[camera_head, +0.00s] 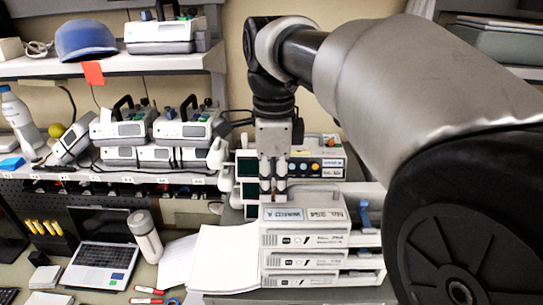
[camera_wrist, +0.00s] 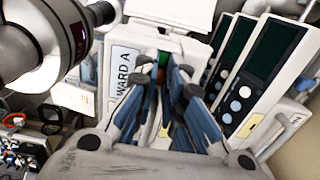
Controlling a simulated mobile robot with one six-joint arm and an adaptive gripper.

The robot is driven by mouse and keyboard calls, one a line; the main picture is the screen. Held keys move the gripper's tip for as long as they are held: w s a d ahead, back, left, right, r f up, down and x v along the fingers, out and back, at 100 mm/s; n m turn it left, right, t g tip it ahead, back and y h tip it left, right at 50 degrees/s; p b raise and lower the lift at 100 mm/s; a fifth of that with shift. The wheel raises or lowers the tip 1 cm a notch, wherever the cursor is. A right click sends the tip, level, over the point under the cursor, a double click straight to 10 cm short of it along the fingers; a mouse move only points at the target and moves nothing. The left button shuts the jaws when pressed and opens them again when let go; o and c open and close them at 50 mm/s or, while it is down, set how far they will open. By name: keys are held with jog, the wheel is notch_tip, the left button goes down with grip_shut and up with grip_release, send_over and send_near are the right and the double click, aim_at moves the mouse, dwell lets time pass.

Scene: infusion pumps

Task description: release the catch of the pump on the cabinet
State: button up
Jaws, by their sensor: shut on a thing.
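The pump (camera_head: 302,240) is a white stack of units with a "WARD A" label and a number on its top. It stands on the grey cabinet (camera_head: 300,297). My gripper (camera_head: 273,197) points down at the left part of the pump's top, beside the label. In the wrist view, the blue-grey fingers of my gripper (camera_wrist: 163,72) come together on a small part, taken as the catch, right of the label (camera_wrist: 123,68). A bit of green and red (camera_wrist: 161,60) shows between the fingertips. The fingers hide most of the part held.
Units with dark screens and round buttons (camera_wrist: 262,70) stand close to the fingers. A device with coloured knobs (camera_head: 318,167) is behind the pump.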

grip_shut()
jog(key=shift+a+r+p, duration=0.1)
jog(key=shift+a+p, duration=0.5)
jog(key=shift+a, duration=0.25)
jog(key=shift+w+a, duration=0.1)
jog(key=shift+a, duration=0.2)
jog(key=shift+o, duration=0.8)
grip_release()
jog(key=shift+d, duration=0.1)
jog(key=o, duration=0.4)
jog(key=shift+o, duration=0.2)
